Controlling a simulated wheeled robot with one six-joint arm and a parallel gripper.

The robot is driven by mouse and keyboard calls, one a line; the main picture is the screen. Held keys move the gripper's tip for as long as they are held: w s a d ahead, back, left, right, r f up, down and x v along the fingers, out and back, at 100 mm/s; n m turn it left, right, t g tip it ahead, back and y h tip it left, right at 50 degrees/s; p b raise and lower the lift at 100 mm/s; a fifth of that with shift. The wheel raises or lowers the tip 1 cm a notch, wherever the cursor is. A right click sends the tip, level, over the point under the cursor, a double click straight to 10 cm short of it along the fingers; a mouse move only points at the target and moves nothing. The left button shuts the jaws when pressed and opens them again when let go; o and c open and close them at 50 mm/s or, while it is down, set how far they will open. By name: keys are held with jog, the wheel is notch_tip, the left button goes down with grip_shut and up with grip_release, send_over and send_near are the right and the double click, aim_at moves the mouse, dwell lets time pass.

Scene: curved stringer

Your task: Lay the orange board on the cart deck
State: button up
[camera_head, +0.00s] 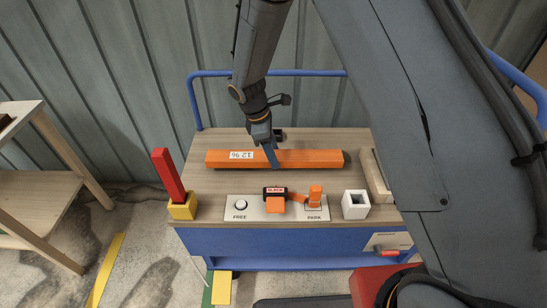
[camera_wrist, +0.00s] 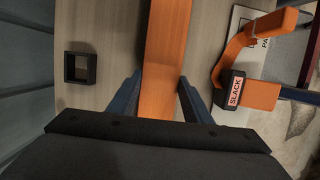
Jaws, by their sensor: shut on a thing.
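The orange board (camera_head: 315,158) lies lengthwise across the wooden top of the cart deck (camera_head: 215,185), with a white "12 96" label near its left end. It looks level and at or very close to the deck; I cannot tell if it touches. In the wrist view the board (camera_wrist: 166,50) runs between the two blue fingers of my gripper (camera_wrist: 163,95).
In front of the board is a white panel marked FREE and PARK (camera_head: 255,210) with an orange lever and a SLACK tag (camera_head: 275,192). A red post (camera_head: 168,175) in a yellow block stands left. A white square socket (camera_head: 355,204) is right. A dark square socket (camera_wrist: 80,67) lies beside the board. A blue rail (camera_head: 193,105) runs behind.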

jog(key=shift+f, duration=1.1)
jog(key=shift+f, duration=0.1)
jog(key=o, duration=1.5)
jog(key=shift+o, duration=0.2)
jog(key=v, duration=1.2)
jog(key=s+d+r+m+y, duration=0.1)
jog(key=s+d+r+m, duration=0.25)
jog(key=d, duration=0.35)
jog(key=s+d+r+m+y, duration=0.1)
jog(key=s+d+r+m, duration=0.2)
jog(key=s+d+m, duration=0.3)
jog(key=s+d+r+m+y, duration=0.1)
jog(key=s+d+m, duration=0.8)
jog(key=s, duration=0.4)
jog(key=shift+d+r+b, duration=0.35)
jog(key=shift+d+b, duration=0.1)
jog(key=shift+d, duration=0.35)
